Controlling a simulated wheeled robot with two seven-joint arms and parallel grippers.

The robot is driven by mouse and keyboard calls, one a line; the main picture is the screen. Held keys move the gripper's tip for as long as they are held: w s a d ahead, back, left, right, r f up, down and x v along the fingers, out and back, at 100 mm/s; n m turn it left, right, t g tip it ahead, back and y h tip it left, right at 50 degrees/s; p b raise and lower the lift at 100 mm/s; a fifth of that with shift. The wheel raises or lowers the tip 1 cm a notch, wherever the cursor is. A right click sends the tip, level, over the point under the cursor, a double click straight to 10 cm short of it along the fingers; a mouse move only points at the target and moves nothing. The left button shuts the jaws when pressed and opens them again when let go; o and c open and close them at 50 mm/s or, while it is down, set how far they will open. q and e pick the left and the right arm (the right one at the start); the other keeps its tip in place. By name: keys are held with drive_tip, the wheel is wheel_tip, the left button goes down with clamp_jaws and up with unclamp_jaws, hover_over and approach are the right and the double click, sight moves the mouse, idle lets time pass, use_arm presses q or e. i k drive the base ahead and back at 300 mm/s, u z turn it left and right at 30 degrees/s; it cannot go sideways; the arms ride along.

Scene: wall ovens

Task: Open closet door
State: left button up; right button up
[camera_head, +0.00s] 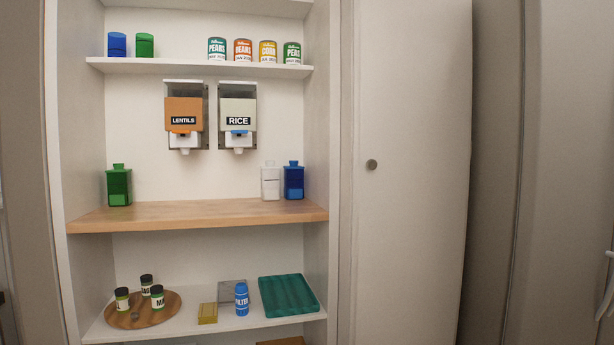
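A tall pale door panel (415,220) stands right of the open shelves in the head view. A small round grey knob (371,165) sits near its left edge, at about mid-height of the picture. The closet interior (215,178) to the left is exposed, with white shelves and a wooden counter shelf (200,215). I cannot tell how the panel is hinged or whether it slides. Neither gripper can be made out; only small cut-off shapes show at the lower left and right picture edges. Nothing visible touches the knob.
Cans (242,50) stand on the upper shelf. Lentils (184,113) and rice (238,114) dispensers hang below it. Bottles stand on the counter shelf. Jars on a round board (142,312) and a green tray (288,295) are lower down. The space before the panel looks clear.

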sight(412, 77)
drive_tip(key=u, duration=0.35)
drive_tip(key=k, duration=0.3)
drive_tip(key=z, duration=0.9)
drive_tip(key=i, duration=0.9)
drive_tip(key=u, duration=0.55)
drive_tip(key=i, duration=0.75)
drive_tip(key=u, duration=0.7)
